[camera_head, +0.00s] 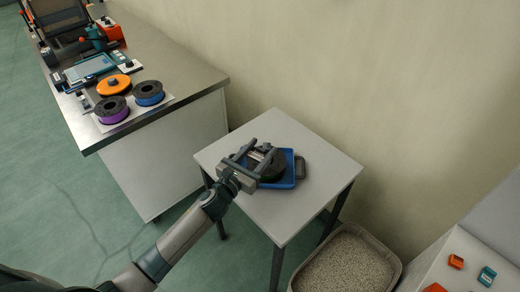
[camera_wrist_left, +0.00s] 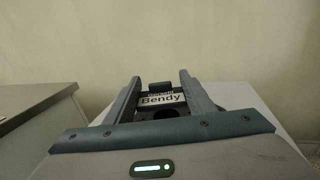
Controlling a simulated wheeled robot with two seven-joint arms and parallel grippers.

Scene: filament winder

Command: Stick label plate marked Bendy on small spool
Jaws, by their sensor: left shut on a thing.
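My left gripper (camera_head: 258,154) is over the small white table. It is shut on a white label plate (camera_wrist_left: 161,99) that reads "Bendy" in the left wrist view, held upright between the two fingers. A dark round spool (camera_head: 272,169) lies on a blue tray (camera_head: 289,181) right beneath the gripper, partly hidden by the fingers. Its dark hub also shows just below the plate in the left wrist view (camera_wrist_left: 166,113). I cannot tell whether the plate touches the spool. My right gripper is not in view.
The small table (camera_head: 322,165) is bare around the tray. A longer bench (camera_head: 180,77) at the left holds purple (camera_head: 112,110), blue (camera_head: 148,93) and orange (camera_head: 114,85) spools and equipment. A bin of pale granules (camera_head: 345,262) stands at lower right, beside a surface with small coloured items.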

